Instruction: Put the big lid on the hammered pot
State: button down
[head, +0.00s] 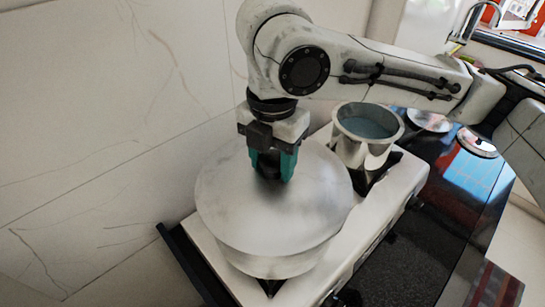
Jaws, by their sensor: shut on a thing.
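A large round pale metal lid (232,205) covers the top of a wide metal pot (275,264) on the white stove, in the middle of the head view. I take this wide pot to be the hammered pot; its surface is too blurred to show hammer marks. The lid looks level and roughly centred over the pot. I cannot tell whether its rim touches the pot all round. My gripper (271,174), with teal fingers, points down from above and is shut on the lid's dark knob. The fingers hide most of the knob. The pot's inside is hidden.
An open smaller metal pot (367,150), with bluish contents or inner bottom, stands behind and right on the stove (345,243). Two small round lids (428,121) (477,143) lie on the dark glossy counter at right. A tiled wall is close on the left.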

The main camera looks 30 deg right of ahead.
jog(key=shift+s+f, duration=0.1)
jog(key=shift+f, duration=0.1)
jog(key=shift+c, duration=1.9)
grip_release()
jog(key=shift+f, duration=0.1)
notch_tip(320, 180, up, 11)
jog(key=shift+r, duration=0.2)
